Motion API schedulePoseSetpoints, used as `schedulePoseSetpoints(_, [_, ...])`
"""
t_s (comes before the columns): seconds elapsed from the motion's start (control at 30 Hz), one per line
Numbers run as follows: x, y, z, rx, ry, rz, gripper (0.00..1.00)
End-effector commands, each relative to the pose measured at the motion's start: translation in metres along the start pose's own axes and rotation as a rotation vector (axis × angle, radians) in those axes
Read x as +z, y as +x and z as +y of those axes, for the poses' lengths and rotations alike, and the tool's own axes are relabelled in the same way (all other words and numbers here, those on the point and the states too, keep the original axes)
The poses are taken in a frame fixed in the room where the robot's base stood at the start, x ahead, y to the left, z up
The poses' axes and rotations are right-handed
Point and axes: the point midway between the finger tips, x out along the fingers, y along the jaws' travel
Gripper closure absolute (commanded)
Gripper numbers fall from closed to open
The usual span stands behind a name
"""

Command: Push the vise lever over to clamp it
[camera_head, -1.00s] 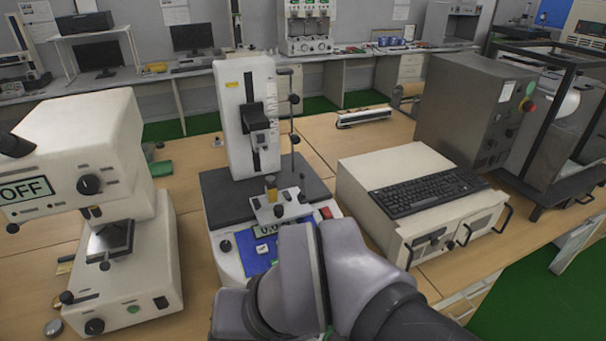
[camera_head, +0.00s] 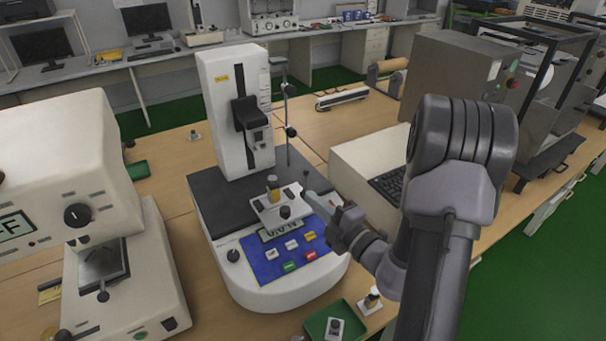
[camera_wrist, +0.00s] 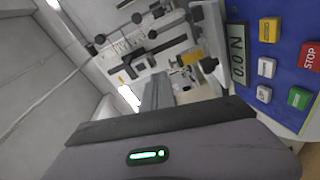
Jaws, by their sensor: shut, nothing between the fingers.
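The vise (camera_head: 272,211) is a small light metal fixture with a brass-coloured post, on the dark base of the white test stand (camera_head: 222,110). Its dark-knobbed lever (camera_head: 303,196) stands at the vise's right side. My gripper (camera_head: 308,197) is shut and empty, its fingertips close beside the lever on the right. I cannot tell whether they touch. In the wrist view, my shut fingers (camera_wrist: 157,92) point toward the vise (camera_wrist: 186,76), which they partly hide. A dark knob (camera_wrist: 208,65) shows to the right of the fingers there.
The stand's blue panel (camera_head: 285,258) with display and buttons lies just in front of the vise. A white machine (camera_head: 60,160) stands left. A white box with a keyboard (camera_head: 388,184) is right, behind my arm. A green tray (camera_head: 322,322) lies in front.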

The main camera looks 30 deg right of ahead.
Motion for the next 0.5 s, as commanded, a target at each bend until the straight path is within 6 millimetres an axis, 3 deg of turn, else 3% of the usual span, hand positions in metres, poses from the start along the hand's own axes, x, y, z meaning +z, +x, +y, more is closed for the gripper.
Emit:
schedulePoseSetpoints(0.27, [-0.002,0.004,0.0,-0.002,-0.005,0.006,1.0])
schedulePoseSetpoints(0.5, [-0.003,0.046,-0.001,-0.001,-0.009,0.012,1.0])
